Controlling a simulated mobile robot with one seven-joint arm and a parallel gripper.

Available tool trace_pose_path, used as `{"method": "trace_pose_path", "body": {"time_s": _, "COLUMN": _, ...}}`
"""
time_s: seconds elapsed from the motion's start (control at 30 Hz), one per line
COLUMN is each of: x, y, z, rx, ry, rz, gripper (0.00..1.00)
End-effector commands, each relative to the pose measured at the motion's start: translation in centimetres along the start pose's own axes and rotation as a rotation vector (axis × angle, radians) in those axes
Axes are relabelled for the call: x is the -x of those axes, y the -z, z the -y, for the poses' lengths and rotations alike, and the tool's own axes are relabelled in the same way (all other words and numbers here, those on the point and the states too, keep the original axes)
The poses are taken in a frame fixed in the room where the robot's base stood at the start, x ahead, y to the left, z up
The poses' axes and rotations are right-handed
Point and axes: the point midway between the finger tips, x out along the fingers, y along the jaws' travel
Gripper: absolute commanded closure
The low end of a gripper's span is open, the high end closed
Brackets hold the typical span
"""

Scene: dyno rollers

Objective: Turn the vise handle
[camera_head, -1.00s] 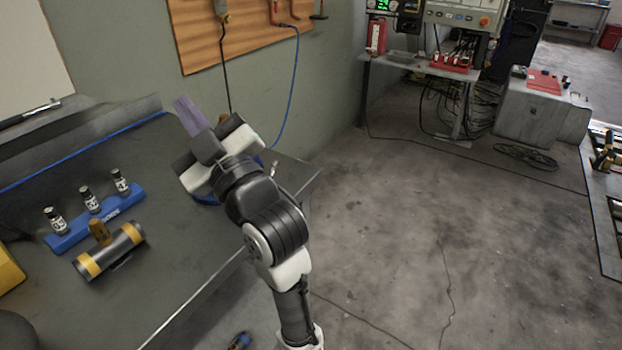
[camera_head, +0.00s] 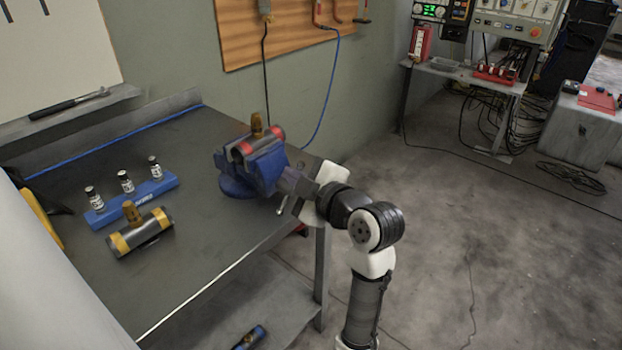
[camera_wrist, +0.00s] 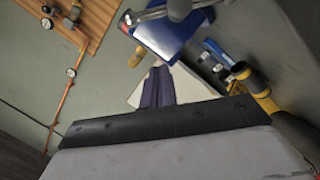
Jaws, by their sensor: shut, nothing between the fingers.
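The blue vise (camera_head: 240,185) stands at the right corner of the dark workbench and holds a dark cylinder with red bands (camera_head: 272,134). Its metal handle shows as a small bar end (camera_head: 280,208) below my gripper (camera_head: 284,180); my gripper hides part of the handle. My gripper's purple fingers (camera_wrist: 158,84) are together and empty, below the handle in that picture. I cannot tell whether they touch the vise.
On the workbench (camera_head: 205,235), a blue rack (camera_head: 140,203) holds 3 small bottles, and a yellow-banded cylinder (camera_head: 140,234) lies in front. A wall and pegboard (camera_head: 290,30) stand behind. The floor to the right is open.

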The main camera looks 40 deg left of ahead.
Motion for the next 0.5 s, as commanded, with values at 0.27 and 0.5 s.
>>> {"method": "trace_pose_path", "body": {"time_s": 0.27, "x": -2.9, "y": -2.4, "z": -0.1, "rx": -0.004, "ry": 0.0, "rz": 0.002, "gripper": 1.0}}
{"method": "trace_pose_path", "body": {"time_s": 0.5, "x": -3.3, "y": -3.9, "z": 0.0, "rx": -0.001, "ry": -0.001, "rz": 0.001, "gripper": 1.0}}
